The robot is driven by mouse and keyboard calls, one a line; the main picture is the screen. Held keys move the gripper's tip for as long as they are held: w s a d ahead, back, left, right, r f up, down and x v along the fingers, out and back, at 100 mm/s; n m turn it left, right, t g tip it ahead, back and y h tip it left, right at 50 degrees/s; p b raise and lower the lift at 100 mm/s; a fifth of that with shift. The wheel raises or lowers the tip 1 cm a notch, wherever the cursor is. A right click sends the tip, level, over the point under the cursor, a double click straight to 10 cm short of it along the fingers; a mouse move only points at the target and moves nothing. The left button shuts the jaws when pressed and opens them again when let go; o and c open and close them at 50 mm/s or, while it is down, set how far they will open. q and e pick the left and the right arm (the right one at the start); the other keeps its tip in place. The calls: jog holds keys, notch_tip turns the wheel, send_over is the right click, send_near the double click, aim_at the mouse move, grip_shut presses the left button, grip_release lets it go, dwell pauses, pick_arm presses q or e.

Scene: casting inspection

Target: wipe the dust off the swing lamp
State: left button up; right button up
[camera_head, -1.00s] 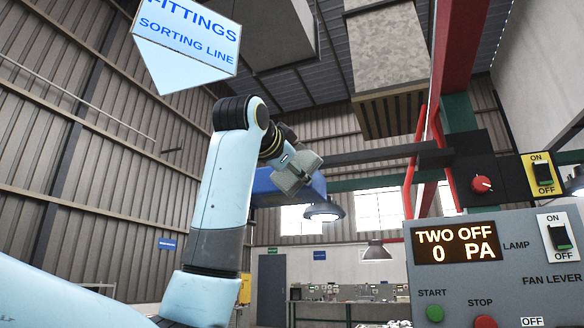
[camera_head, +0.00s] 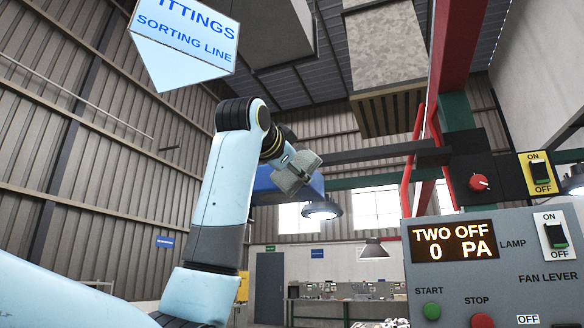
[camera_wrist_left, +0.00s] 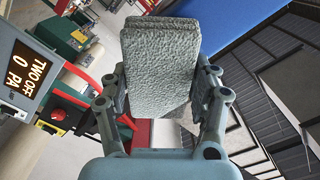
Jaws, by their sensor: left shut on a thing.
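My left gripper (camera_head: 290,176) is raised at the middle of the head view, shut on a grey, rough-textured pad (camera_wrist_left: 160,65). The pad fills the space between the fingers in the left wrist view. A lamp with a dark shade and bright underside (camera_head: 322,210) hangs just below and right of the gripper in the head view, and looks like the swing lamp. I cannot tell whether the pad touches it, and no dust can be made out. My right gripper is not in view.
A blue body (camera_head: 264,184) lies behind the gripper. A grey control panel (camera_head: 492,285) reading "TWO OFF 0 PA" stands at right, with red pipes (camera_head: 412,165) beside it. Another hanging lamp (camera_head: 373,249) is farther back. A sorting line sign (camera_head: 183,40) hangs at upper left.

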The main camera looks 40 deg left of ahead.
pick_arm(q)
jog(key=shift+w+a, duration=0.1)
jog(key=shift+w, duration=0.25)
jog(key=shift+s+a+b, duration=0.1)
jog(key=shift+s+a, duration=0.1)
jog(key=shift+a, duration=0.45)
jog(key=shift+s+a+b, duration=0.15)
jog(key=shift+s+a, duration=0.05)
jog(key=shift+a, duration=0.5)
jog(key=shift+s+a+b, duration=0.1)
jog(key=shift+s+a, duration=0.1)
jog(key=shift+a, duration=0.45)
jog(key=shift+w+d+r+p, duration=0.1)
jog(key=shift+w+p, duration=0.05)
jog(key=shift+p, duration=0.15)
jog(key=shift+w+d, duration=0.25)
jog(key=shift+d, duration=0.7)
jog(key=shift+w+d, duration=0.25)
jog(key=shift+d, duration=0.7)
jog(key=shift+s+d, duration=0.15)
jog(key=shift+s, duration=0.3)
jog(key=shift+v, duration=2.4)
